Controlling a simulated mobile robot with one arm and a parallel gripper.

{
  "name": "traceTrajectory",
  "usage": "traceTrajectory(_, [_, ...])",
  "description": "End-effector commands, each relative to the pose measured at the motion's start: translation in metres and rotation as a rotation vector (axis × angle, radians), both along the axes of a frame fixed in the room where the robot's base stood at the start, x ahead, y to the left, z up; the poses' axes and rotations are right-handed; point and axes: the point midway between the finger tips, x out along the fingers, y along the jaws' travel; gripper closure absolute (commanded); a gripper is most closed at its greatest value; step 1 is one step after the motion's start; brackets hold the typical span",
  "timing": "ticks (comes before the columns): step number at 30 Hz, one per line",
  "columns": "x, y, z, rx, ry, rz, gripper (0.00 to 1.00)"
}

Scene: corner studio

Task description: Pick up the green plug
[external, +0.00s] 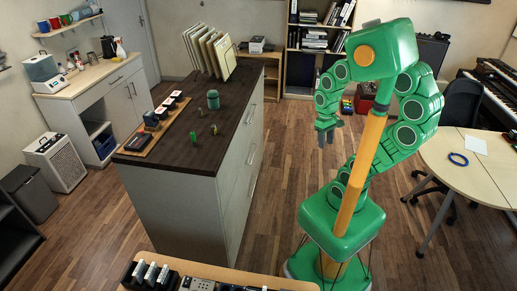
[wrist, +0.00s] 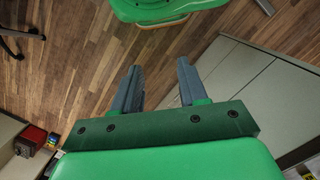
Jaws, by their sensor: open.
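On the dark top of the island counter (external: 225,118), a small upright green piece (external: 193,137) stands near the front edge; it looks like the green plug, but it is too small to be sure. A small olive-yellow piece (external: 214,129) stands to its right, and another small piece (external: 201,113) is behind it. My gripper (external: 325,139) hangs to the right of the counter, well apart from these pieces, pointing down. In the wrist view my gripper (wrist: 160,80) has its two grey fingers apart with nothing between them. No plug shows in the wrist view.
A green canister (external: 213,100) stands behind the small pieces. A wooden board (external: 154,127) with several items lies along the counter's left edge. Upright panels (external: 211,52) stand at the back. A round-ended table (external: 470,165) is at right. Floor between is clear.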

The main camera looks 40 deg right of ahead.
Motion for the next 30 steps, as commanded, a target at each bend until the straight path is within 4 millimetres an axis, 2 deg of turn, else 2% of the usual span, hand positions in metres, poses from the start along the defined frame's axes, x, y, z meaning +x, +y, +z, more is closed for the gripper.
traceTrajectory(4, [0.000,0.000,0.000,0.000,0.000,0.000,0.57])
traceTrajectory(6, [0.000,0.000,0.000,0.000,0.000,0.000,0.48])
traceTrajectory(14, [0.000,0.000,0.000,0.000,-0.001,0.001,0.48])
traceTrajectory(17, [0.008,0.003,-0.002,0.000,-0.018,0.013,0.48])
traceTrajectory(20, [0.032,0.010,-0.006,0.001,-0.073,0.044,0.48])
traceTrajectory(23, [0.067,0.024,-0.010,0.008,-0.162,0.092,0.48])
traceTrajectory(30, [0.158,0.078,-0.017,0.045,-0.408,0.218,0.48])
